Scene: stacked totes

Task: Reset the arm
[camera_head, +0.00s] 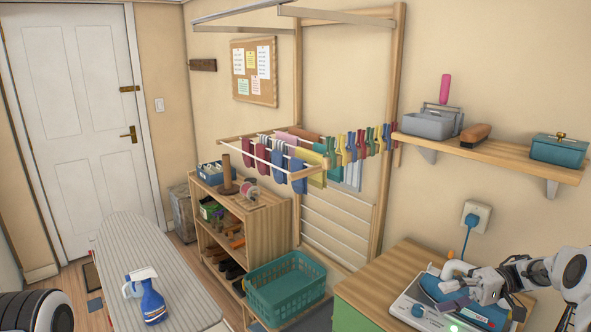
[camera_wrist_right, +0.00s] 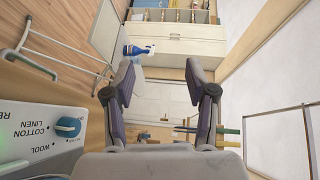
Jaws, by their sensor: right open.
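My right gripper (camera_head: 452,286) is at the lower right of the head view, over a white appliance (camera_head: 409,311) with a blue upper part on the wooden-topped cabinet. In the right wrist view its two fingers (camera_wrist_right: 161,76) are spread apart with nothing between them. The appliance's panel also shows there, with a blue dial (camera_wrist_right: 68,127) and the words COTTON, LINEN and WOOL, left of the fingers. Of my left arm only a rounded black and white part shows at the lower left of the head view; its gripper is out of view.
A blue spray bottle (camera_head: 152,301) stands on the ironing board (camera_head: 135,252). A teal basket (camera_head: 286,285) is left of the cabinet (camera_head: 388,277). A drying rack (camera_head: 232,146) with cloths juts from the wall. A shelf (camera_head: 490,153) with several items is above the cabinet.

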